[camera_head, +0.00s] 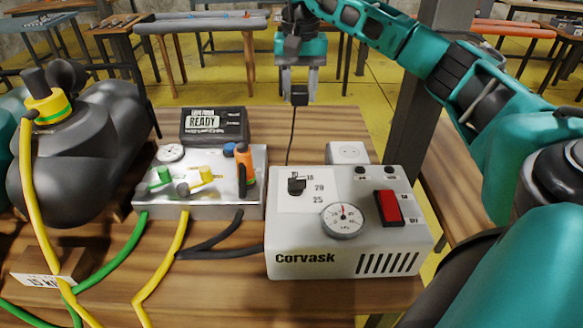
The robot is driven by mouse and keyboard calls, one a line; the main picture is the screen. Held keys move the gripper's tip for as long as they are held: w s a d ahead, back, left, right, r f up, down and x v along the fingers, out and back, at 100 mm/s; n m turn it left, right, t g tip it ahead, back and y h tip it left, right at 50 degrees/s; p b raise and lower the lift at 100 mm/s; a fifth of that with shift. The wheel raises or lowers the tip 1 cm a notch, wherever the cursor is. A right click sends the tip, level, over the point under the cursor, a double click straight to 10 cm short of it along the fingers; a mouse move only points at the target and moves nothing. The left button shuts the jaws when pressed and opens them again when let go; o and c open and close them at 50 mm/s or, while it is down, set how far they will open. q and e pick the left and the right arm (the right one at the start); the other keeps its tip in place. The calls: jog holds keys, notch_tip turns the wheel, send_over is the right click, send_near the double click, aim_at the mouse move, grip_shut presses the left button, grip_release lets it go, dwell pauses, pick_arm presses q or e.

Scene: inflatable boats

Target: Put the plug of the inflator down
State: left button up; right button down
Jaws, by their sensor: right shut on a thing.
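The white inflator (290,240), marked Corvask, stands on the wooden table with a gauge, a dial and a red switch on it. My right gripper (299,88) is above the table's far edge, pointing down. It is shut on the dark plug (299,96). A thin black cable (293,135) hangs from the plug to behind the inflator. A white socket box (347,152) sits behind the inflator, below and right of the plug; the plug is apart from it. My left gripper is not in view.
Left of the inflator is a metal valve box (205,207) with coloured levers, hoses and a black sign (214,125) reading READY. A dark grey inflatable boat (95,140) lies at the left. Bare table (265,120) shows behind the inflator. A dark post (405,125) stands at the right.

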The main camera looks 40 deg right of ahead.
notch_tip(320, 180, down, 19)
jog(key=shift+f+b, duration=0.2)
jog(key=shift+b, duration=0.45)
jog(key=shift+f+b, duration=0.5)
jog(key=shift+f, duration=0.1)
jog(key=c, duration=0.6)
grip_release()
jog(key=shift+r, duration=0.1)
notch_tip(320, 180, up, 13)
jog(key=p, duration=0.1)
jog(key=shift+p, duration=0.4)
